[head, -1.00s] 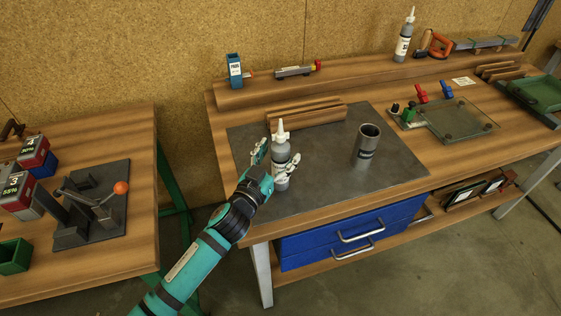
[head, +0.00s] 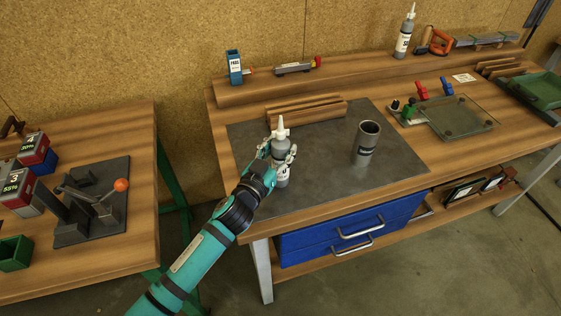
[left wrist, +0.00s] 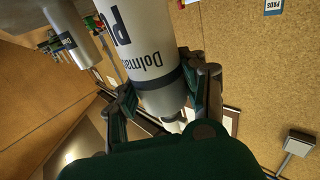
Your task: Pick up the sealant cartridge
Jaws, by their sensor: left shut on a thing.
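The sealant cartridge (head: 281,172) is a grey and white bottle with a pointed white nozzle. It stands upright at the grey mat (head: 325,180) in the head view; I cannot tell whether its base touches the mat. My left gripper (head: 279,152) is shut on its body, one finger on each side, below the nozzle. In the left wrist view the cartridge (left wrist: 148,42), with dark lettering, lies between the fingers (left wrist: 160,90). The fingers and my arm hide part of it. My right gripper is not in view.
A grey metal cylinder (head: 366,143) stands on the mat to the right. Wooden strips (head: 306,110) lie behind the cartridge. A similar bottle (head: 405,38) stands on the back shelf. The mat between cartridge and cylinder is clear. A blue drawer unit (head: 350,230) is below.

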